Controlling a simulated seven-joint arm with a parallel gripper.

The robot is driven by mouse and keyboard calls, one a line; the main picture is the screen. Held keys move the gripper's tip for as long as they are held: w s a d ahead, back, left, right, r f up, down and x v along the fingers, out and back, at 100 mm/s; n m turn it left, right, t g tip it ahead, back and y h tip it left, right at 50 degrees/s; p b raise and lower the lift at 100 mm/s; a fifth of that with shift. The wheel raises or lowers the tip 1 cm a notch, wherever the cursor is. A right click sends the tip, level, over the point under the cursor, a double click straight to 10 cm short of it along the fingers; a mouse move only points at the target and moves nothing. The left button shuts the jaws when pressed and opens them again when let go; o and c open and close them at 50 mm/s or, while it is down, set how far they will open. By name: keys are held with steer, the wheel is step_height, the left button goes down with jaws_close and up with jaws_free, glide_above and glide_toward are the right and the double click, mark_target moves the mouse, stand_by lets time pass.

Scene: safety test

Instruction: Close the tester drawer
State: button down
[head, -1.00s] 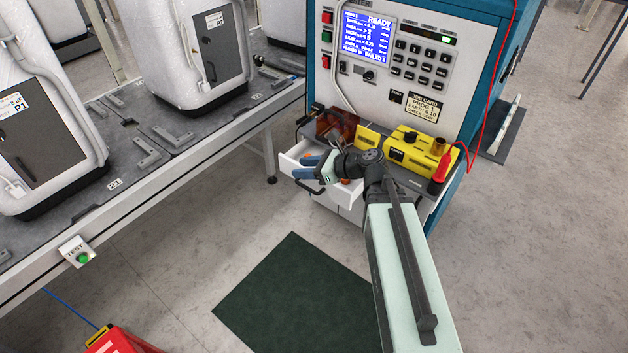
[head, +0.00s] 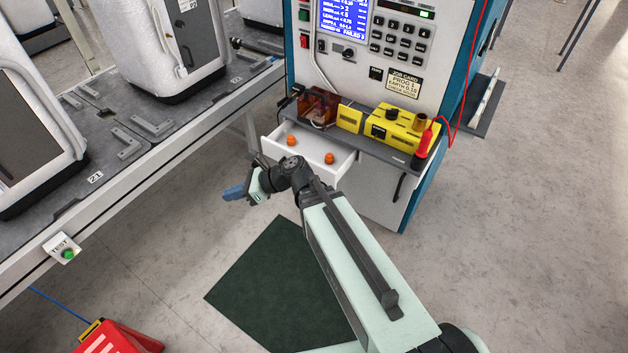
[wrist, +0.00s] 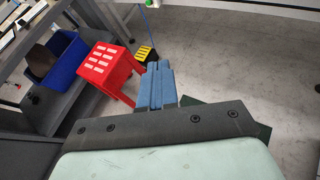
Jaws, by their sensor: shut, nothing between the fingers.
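The white tester drawer (head: 340,168) stands pulled out below the shelf of the blue and white tester (head: 395,55) in the head view. Two orange round items (head: 292,140) lie in it. My gripper (head: 232,193) is to the left of and in front of the drawer, over the floor, and appears apart from it. Its blue fingers are together and empty; they also show in the wrist view (wrist: 157,82). My wrist hides part of the drawer's front and its handle. The wrist view does not show the drawer.
A conveyor bench (head: 130,185) with white-wrapped units runs along the left. A yellow box (head: 398,130) with a red probe sits on the tester's shelf. A red stool-like object (wrist: 105,70) and a blue bin (wrist: 62,58) show in the wrist view. A dark green mat (head: 262,285) lies on clear floor.

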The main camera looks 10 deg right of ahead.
steer(key=s+a+f+n+g, duration=0.1)
steer(key=s+a+f+g, duration=0.2)
steer(key=s+a+f, duration=0.85)
steer(key=w+a+f+m+t+h, duration=0.25)
steer(key=w+f+m+t, duration=0.2)
steer(key=f, duration=0.25)
steer(key=m+t+h, duration=0.9)
steer(key=m+h, duration=1.1)
steer(key=h, duration=0.3)
glide_toward(320, 175)
steer(key=shift+x, duration=3.4)
